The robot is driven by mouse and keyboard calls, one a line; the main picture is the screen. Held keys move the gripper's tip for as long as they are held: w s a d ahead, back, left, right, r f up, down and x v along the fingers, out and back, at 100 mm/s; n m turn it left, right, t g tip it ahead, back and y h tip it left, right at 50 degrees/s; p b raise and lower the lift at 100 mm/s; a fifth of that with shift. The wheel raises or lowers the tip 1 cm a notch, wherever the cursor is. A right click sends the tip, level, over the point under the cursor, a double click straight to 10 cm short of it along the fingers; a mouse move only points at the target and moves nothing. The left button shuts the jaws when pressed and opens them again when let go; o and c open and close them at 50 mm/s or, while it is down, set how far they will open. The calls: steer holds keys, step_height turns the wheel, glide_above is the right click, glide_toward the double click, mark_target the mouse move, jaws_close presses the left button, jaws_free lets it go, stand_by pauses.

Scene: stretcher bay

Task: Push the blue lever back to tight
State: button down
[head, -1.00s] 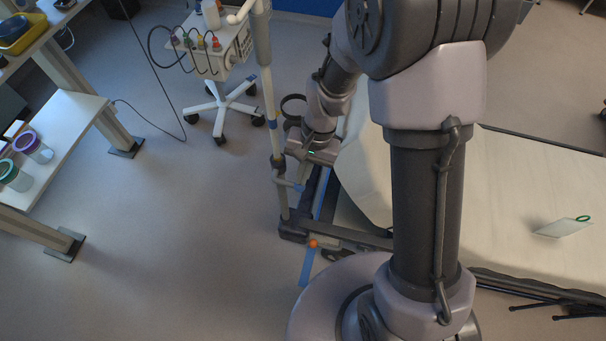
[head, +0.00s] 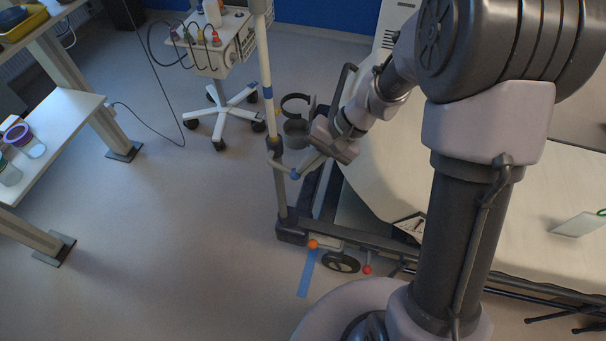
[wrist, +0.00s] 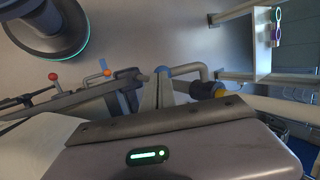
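The blue lever is a bent grey rod with a blue tip (head: 295,176), sticking out from a dark collar (head: 275,146) on the upright pole (head: 267,92). In the wrist view its blue tip (wrist: 163,70) shows just beyond my fingertips, and the rod bends right toward the collar. My gripper (head: 302,170) comes at the lever from the upper right, fingers angled down and left. In the wrist view my gripper (wrist: 157,82) has its two pale fingers close together, with nothing seen held. Whether the fingertips touch the blue tip I cannot tell.
The stretcher (head: 390,170) lies right of the pole. Its dark lower frame has an orange knob (head: 313,244) and a red knob (head: 367,269). A ring holder (head: 297,105) is just behind my gripper. A wheeled cart (head: 205,55) stands behind.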

step_height(320, 180, down, 7)
steer(key=w+a+b, duration=0.1)
steer(key=a+b, duration=0.1)
steer(key=b, duration=0.5)
steer(key=shift+a+b, duration=0.2)
steer(key=shift+b, duration=0.15)
steer(key=shift+w, duration=0.1)
stand_by(0.4)
